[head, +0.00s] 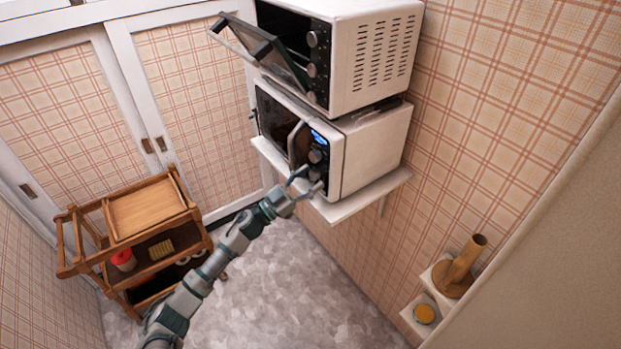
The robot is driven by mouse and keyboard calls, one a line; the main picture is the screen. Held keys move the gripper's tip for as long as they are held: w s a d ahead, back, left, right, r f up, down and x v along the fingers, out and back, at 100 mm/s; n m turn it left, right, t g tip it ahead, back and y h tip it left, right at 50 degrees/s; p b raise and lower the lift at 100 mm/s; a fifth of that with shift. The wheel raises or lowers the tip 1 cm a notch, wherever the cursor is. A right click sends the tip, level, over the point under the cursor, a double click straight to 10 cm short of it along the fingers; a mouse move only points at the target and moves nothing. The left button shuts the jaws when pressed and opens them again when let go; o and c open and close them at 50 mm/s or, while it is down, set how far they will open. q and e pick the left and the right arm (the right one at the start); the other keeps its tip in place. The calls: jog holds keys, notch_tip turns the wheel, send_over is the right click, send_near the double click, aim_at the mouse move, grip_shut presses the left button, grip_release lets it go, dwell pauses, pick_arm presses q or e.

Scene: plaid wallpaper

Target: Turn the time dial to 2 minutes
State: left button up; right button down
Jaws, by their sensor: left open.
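A white microwave (372,150) stands on a wall shelf, with a lit blue display (319,138) on its dark control panel. A round dial (316,156) sits below the display. A second, lower dial shows partly beside my fingers; I cannot read any markings or tell which is the time dial. My left gripper (308,181) is open and empty, its fingertips close to the lower part of the panel. I cannot tell whether they touch it. My right gripper is out of view.
A toaster oven (372,50) with its door (262,52) hanging open stands above the microwave. The white shelf (365,192) juts out under the microwave. A wooden cart (150,208) stands at left, and small wall ledges (412,318) at lower right. The floor between is clear.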

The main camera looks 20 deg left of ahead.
pick_arm(q)
jog(key=shift+w+a, duration=0.1)
jog(key=shift+a, duration=0.2)
jog(key=shift+c, duration=0.3)
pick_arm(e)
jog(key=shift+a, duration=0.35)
pick_arm(q)
jog(key=shift+d, duration=0.3)
grip_shut()
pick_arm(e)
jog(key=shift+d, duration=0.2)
pick_arm(q)
jog(key=shift+a+r+m, duration=0.1)
jog(key=shift+m, duration=0.2)
